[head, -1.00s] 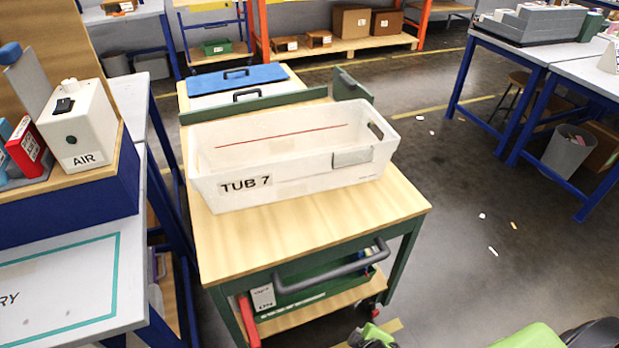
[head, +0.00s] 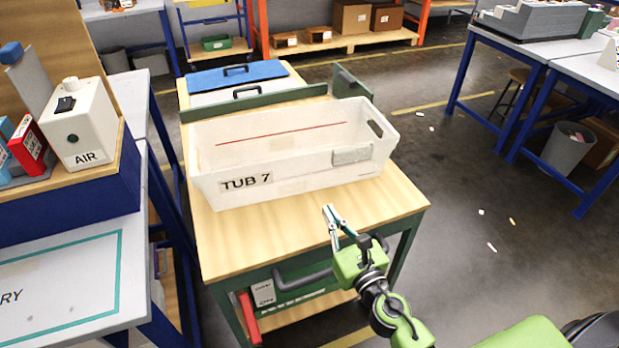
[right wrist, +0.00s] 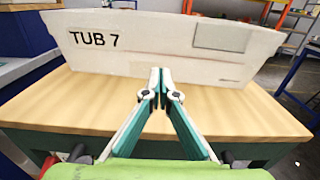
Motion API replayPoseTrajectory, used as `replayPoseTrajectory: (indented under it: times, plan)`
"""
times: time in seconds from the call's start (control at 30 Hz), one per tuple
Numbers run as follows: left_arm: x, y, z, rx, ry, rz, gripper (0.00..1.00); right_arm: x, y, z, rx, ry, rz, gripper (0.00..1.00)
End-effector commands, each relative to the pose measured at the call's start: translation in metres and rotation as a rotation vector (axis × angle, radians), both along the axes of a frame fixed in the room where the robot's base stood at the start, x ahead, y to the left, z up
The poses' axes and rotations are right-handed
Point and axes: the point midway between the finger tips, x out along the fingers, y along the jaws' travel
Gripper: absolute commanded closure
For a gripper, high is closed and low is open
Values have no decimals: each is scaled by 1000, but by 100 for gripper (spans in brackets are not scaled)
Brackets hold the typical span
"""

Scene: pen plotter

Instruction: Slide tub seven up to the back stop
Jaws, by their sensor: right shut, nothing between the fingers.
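Tub seven (head: 300,178) is a long white open tub labelled TUB 7, upright on the wooden top of a green cart (head: 235,250). Its long near wall faces me, and it fills the upper part of the right wrist view (right wrist: 160,60). A low green back stop (head: 258,102) runs along the cart's far edge, close behind the tub; I cannot tell whether they touch. My right gripper (head: 328,212) is shut and empty in front of the tub's near wall, above the front of the cart top; its closed tips (right wrist: 160,72) point at that wall. My left gripper is not in view.
A green side plate (head: 352,85) stands at the cart top's far right corner. The cart's grey handle (head: 300,280) lies below my right gripper. A bench with an AIR box (head: 80,125) stands close on the left. Open floor lies to the right.

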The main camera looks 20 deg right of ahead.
Motion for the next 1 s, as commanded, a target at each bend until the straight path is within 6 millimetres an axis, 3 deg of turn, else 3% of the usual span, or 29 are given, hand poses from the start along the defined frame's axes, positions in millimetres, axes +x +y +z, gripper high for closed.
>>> replayPoseTrajectory:
  times: [0.27, 0.6, 0.8, 1.0]
  plan:
    - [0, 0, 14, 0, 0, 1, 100, 49, 2, 5, -1, -4, -1, 100]
    - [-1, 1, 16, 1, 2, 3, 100, 115, 4, 2, 4, -2, -3, 100]
    - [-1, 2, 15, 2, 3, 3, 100, 132, 4, 1, 4, -1, -2, 100]
    - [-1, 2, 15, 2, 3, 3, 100, 135, 5, 1, 3, 0, -2, 100]
